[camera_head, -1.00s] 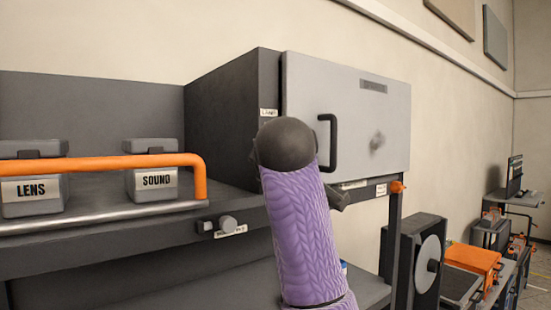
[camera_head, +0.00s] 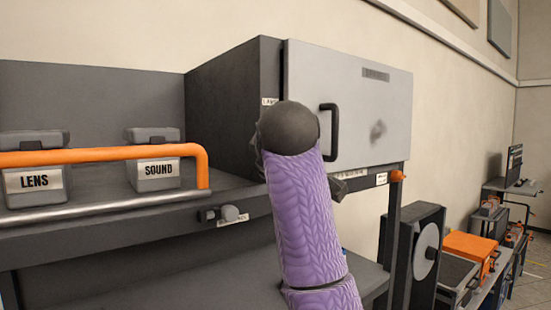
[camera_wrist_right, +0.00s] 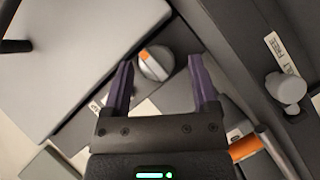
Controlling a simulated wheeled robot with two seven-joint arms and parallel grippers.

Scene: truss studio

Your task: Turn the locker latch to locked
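The locker (camera_head: 365,85) has a light grey door with a dark handle (camera_head: 330,135) and stands on the shelf, its door looking shut. In the right wrist view a round grey latch knob (camera_wrist_right: 155,64) with an orange mark sits just below the door's edge. My right gripper (camera_wrist_right: 161,60) is open, its two purple fingers apart, with the knob showing between the fingertips; contact cannot be told. In the head view my purple-sleeved right arm hides the knob and most of the gripper. My left gripper is not in view.
A second pale knob (camera_head: 232,213) sits on the shelf's front edge; it also shows in the right wrist view (camera_wrist_right: 288,88). An orange rail (camera_head: 100,155) runs before the LENS case (camera_head: 35,181) and SOUND case (camera_head: 158,170). Equipment carts stand at far right.

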